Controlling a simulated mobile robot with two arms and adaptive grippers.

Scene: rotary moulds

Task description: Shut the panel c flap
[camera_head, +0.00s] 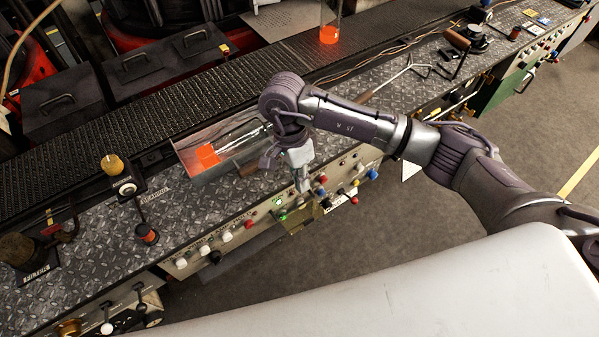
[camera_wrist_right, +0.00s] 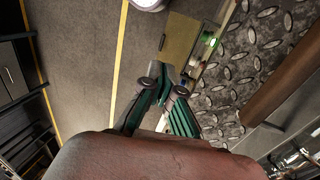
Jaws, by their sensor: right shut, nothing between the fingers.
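A small olive-tan flap (camera_head: 300,221) sits on the front of the console, below the row of buttons and beside a lit green button (camera_head: 281,202). I take it to be the panel c flap, but I cannot read its label. In the right wrist view an olive-tan plate (camera_wrist_right: 181,42), likely the same flap, stands out from the console beside the green light (camera_wrist_right: 213,42). My right gripper (camera_head: 303,187) points down above the console edge, just over the flap. Its fingers (camera_wrist_right: 167,82) are shut and empty; I cannot tell whether they touch the flap. My left gripper is not in view.
Coloured knobs and buttons (camera_head: 227,236) line the console front. A metal tray with an orange block (camera_head: 207,156) lies on the tread-plate top behind my gripper. A knobbed lever (camera_head: 146,234) stands to the left. The grey floor (camera_head: 432,232) in front is clear.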

